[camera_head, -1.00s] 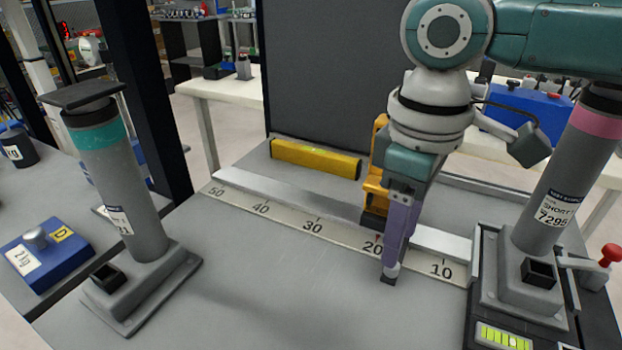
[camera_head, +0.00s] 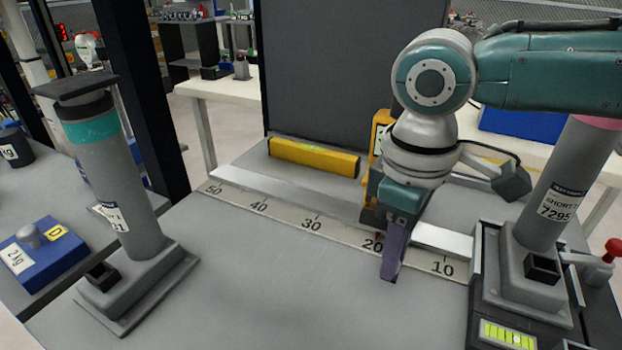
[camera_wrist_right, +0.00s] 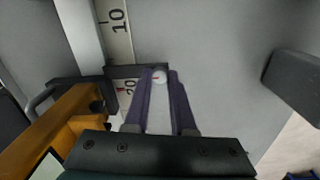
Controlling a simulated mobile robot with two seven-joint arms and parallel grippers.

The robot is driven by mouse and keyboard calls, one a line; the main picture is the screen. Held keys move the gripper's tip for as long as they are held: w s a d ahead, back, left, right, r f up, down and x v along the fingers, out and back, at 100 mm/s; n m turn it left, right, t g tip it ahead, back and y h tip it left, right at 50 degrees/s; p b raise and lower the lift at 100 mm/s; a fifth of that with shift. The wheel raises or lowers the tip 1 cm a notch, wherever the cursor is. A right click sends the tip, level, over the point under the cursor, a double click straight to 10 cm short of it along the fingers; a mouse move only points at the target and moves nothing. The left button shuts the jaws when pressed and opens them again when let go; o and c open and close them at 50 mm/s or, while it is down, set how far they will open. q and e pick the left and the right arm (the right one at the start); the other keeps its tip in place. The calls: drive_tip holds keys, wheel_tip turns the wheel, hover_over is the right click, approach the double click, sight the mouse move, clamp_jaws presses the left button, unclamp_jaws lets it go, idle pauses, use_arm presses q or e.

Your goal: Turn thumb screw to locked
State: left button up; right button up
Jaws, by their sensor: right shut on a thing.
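In the head view my right gripper (camera_head: 388,277) points down at the front of the scale near the 20 mark. There the screw is hidden behind the fingers. The orange carriage (camera_head: 380,132) sits on the rail behind the gripper, and it also shows in the right wrist view (camera_wrist_right: 62,122). I cannot tell the screw's lock state. My left gripper is not in view.
The metal rail (camera_head: 285,200) and numbered scale (camera_head: 287,219) cross the bench. A yellow bar (camera_head: 313,158) lies behind them. Grey columns stand at left (camera_head: 103,160) and right (camera_head: 562,190). The bench front is clear.

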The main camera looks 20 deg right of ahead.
clamp_jaws()
